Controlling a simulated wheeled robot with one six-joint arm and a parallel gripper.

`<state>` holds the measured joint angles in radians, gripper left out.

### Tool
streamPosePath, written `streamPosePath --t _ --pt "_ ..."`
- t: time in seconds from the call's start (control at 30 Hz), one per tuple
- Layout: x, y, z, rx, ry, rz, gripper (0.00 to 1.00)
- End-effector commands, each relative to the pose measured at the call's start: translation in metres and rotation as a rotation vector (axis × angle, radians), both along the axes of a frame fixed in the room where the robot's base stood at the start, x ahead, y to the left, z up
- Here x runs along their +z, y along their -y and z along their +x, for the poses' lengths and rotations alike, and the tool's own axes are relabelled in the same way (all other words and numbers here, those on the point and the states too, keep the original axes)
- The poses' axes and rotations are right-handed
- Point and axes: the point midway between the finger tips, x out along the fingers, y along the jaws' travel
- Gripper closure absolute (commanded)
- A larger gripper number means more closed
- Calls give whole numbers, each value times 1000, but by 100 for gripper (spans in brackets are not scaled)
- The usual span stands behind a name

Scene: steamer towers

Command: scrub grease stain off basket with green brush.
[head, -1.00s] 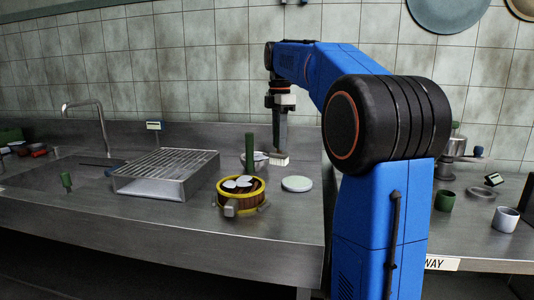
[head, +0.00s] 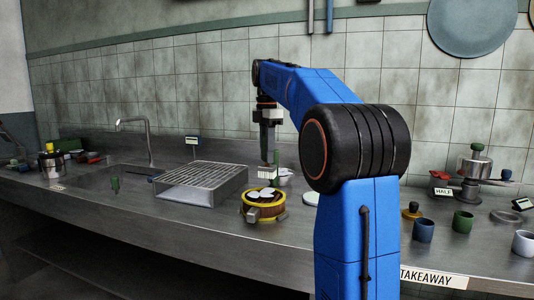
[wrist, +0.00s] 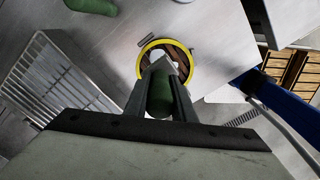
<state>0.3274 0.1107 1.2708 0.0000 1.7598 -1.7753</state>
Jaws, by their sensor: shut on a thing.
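My gripper (head: 268,158) points down and is shut on the green brush, whose pale bristle block (head: 267,172) shows below the fingers. In the wrist view the brush's green handle (wrist: 160,94) lies between the two fingers. The basket (head: 266,212) is round, with brown slats, yellow bands and pale round pieces on top. It stands on the steel counter, and the brush is just above and behind it in the head view. Its yellow rim (wrist: 146,49) shows beyond the fingertips in the wrist view. I cannot make out a grease stain; contact between bristles and basket is unclear.
A wire rack tray (head: 205,180) stands left of the basket. A small pot (head: 284,179) with a green upright thing is close behind it, and a pale disc (head: 311,198) lies to its right.

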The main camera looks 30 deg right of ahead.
Motion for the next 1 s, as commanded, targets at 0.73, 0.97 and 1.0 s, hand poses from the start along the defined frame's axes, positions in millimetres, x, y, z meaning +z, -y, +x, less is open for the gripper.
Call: streamPosePath --t 0.73,0.97,1.0 --pt "-45 0 0 0 0 0 100" --pt "-48 0 0 0 0 0 100" --pt "-48 0 0 0 0 0 100"
